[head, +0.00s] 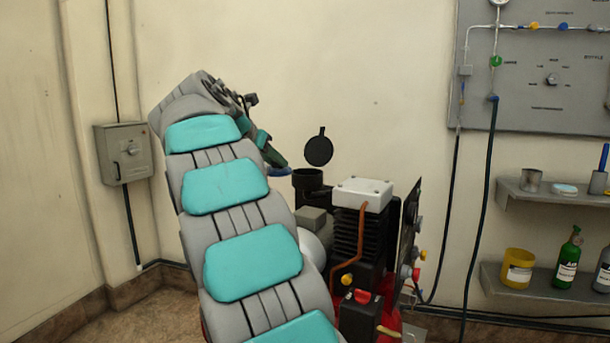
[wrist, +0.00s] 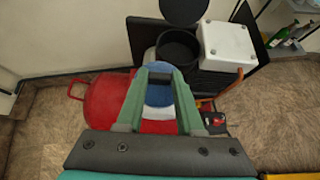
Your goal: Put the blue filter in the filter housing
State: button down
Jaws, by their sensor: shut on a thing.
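The blue filter (head: 279,171) is held at the end of my gripper (head: 275,158) in the head view. In the wrist view the blue filter (wrist: 158,96) shows between the green fingers of my gripper (wrist: 158,74), which are shut on it. The filter housing (head: 307,181) is a black open-topped cylinder just right of the filter and slightly lower. Its round black lid (head: 318,150) stands open above it. In the wrist view the housing (wrist: 178,50) lies ahead and its inside looks empty. The filter is apart from the housing.
A white-topped block (head: 362,193) on a black finned compressor stands right of the housing. A red tank (wrist: 108,96) lies below the gripper in the wrist view. Shelves (head: 555,192) with bottles and cups hang at the right.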

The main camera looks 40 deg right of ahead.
jog(key=d, duration=0.6)
jog(key=d+f, duration=0.1)
jog(key=d, duration=0.3)
jog(key=shift+w, duration=0.2)
jog(key=shift+a+f+b, duration=0.1)
jog(key=shift+f+b, duration=0.7)
jog(key=shift+f, duration=0.95)
jog(key=c, duration=0.8)
grip_release()
jog(key=shift+c, duration=0.2)
jog(key=p+v, duration=0.1)
jog(key=v, duration=1.1)
